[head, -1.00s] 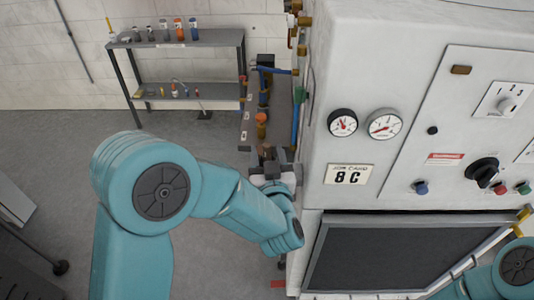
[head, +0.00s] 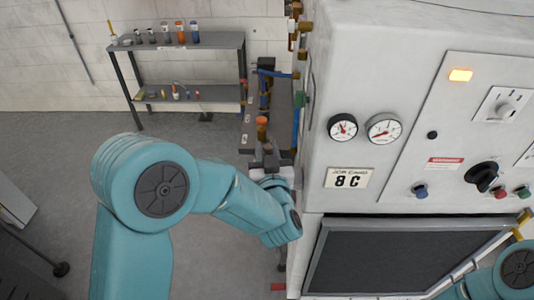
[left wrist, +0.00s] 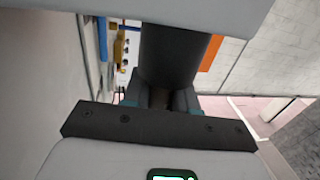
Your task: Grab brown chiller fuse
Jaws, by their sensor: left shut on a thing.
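My left gripper (head: 268,160) is at the narrow bench beside the machine's left side, small and partly hidden by my wrist in the head view. It is shut on a dark cylindrical piece (left wrist: 178,45), which fills the space at the fingers in the left wrist view. A little brown shows between the fingertips, but I cannot tell whether this piece is the brown chiller fuse. An orange-topped brown cylinder (head: 262,130) stands just beyond the gripper. Part of my right arm shows at the lower right; its gripper is out of view.
The large white machine (head: 330,90) with gauges, knobs and a dark window panel stands close on the right. Pipes and fittings run along its left edge. A grey shelf (head: 190,41) with several bottles stands at the back wall.

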